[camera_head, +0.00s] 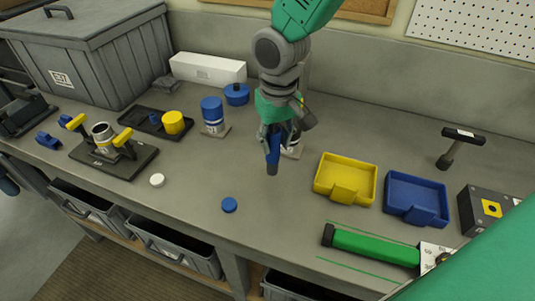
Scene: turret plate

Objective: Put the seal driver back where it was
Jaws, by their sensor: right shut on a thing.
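My right gripper (273,140) hangs over the middle of the bench with its fingers pointing down. It is shut on a dark blue upright tool (272,162), which appears to be the seal driver. The gripper hides the tool's upper part. Its lower end points down at the bench; I cannot tell whether it touches. A pale stand or part (293,151) shows just behind and right of the gripper, partly hidden. My left gripper is not in view.
A blue cylinder (212,110) on a small base stands left of the gripper. A yellow bin (345,172) and a blue bin (416,195) stand to the right. A dark fixture (130,162) with yellow clamps is at left.

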